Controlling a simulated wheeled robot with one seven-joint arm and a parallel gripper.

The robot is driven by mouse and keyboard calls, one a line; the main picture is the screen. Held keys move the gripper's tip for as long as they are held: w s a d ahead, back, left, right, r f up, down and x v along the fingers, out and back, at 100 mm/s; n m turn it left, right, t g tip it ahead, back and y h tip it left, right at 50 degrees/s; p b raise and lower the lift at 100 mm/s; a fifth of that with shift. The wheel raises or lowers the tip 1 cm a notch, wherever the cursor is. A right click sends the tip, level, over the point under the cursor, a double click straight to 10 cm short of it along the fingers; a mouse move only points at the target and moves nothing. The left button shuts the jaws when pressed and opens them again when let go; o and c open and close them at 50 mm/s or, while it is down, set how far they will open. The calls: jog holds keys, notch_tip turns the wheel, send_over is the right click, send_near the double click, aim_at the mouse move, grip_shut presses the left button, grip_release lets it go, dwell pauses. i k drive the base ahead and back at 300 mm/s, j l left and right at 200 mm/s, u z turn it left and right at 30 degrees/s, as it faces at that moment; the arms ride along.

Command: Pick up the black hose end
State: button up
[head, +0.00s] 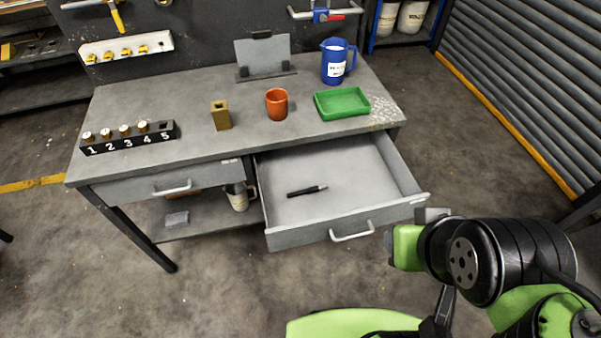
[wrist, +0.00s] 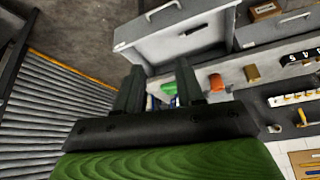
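The black hose end (head: 307,190) is a short, thin black piece with a lighter right tip. It lies flat in the open grey drawer (head: 345,165), left of the middle of its floor. In the wrist view it is a small dark mark (wrist: 192,31) in the drawer (wrist: 160,48). My gripper (wrist: 158,82) has its two dark fingers apart with nothing between them. In the head view my green gripper body (head: 407,247) is outside the drawer, near its front right corner and apart from the hose end. Its fingertips are hard to make out there.
On the bench (head: 185,105) stand an orange cup (head: 277,105), a brass block (head: 221,116), a green tray (head: 341,102), a blue jug (head: 337,62) and a numbered black rack (head: 128,138). The drawer's walls and handle (head: 352,232) stick out. Floor in front is clear.

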aim_at(318, 188)
jog(key=i+u, duration=0.15)
jog(key=u, duration=0.25)
jog(key=i+u, duration=0.15)
jog(key=u, duration=0.3)
jog(key=i+u, duration=0.1)
jog(key=u, duration=0.3)
jog(key=i+l+u, duration=0.15)
jog(key=u, duration=0.3)
jog(key=i+l+u, duration=0.1)
jog(key=u, duration=0.3)
